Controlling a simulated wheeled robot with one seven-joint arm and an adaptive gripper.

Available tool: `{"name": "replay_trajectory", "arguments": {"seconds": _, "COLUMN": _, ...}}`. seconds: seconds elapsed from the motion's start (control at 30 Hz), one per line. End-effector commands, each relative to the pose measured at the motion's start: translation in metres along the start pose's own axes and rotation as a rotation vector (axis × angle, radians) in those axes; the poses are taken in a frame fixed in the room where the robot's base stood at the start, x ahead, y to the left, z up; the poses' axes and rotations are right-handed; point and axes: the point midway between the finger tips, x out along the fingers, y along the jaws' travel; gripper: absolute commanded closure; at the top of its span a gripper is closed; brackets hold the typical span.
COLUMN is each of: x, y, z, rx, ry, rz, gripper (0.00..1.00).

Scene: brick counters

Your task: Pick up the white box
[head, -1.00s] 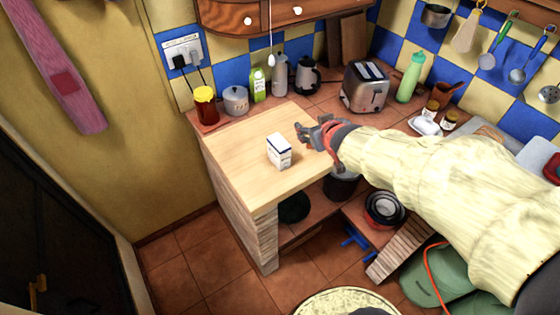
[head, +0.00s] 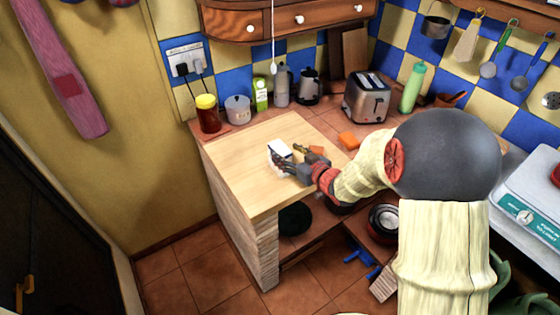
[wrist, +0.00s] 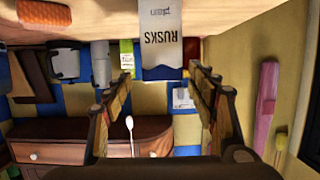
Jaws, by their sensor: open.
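The white box (head: 280,147) stands on the light wooden counter top (head: 236,160) in the head view. The fingers hide the lower part of the box in the head view.
A red jar (head: 208,114), a grey pot (head: 238,110) and a green carton (head: 261,95) stand along the back. A toaster (head: 367,97) and an orange piece (head: 348,140) are to the right. The counter's front left is clear.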

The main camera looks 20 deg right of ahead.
Motion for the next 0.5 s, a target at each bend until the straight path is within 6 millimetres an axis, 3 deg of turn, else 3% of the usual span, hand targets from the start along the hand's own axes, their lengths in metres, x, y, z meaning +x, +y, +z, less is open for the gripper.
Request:
{"name": "replay_trajectory", "arguments": {"seconds": 0.3, "x": 0.043, "y": -0.004, "z": 0.008, "rx": -0.001, "ry": -0.002, "rz": -0.001, "gripper": 0.42}}
{"name": "replay_trajectory", "arguments": {"seconds": 0.5, "x": 0.045, "y": -0.003, "z": 0.005, "rx": 0.000, "ry": -0.001, "rz": 0.001, "gripper": 0.42}}
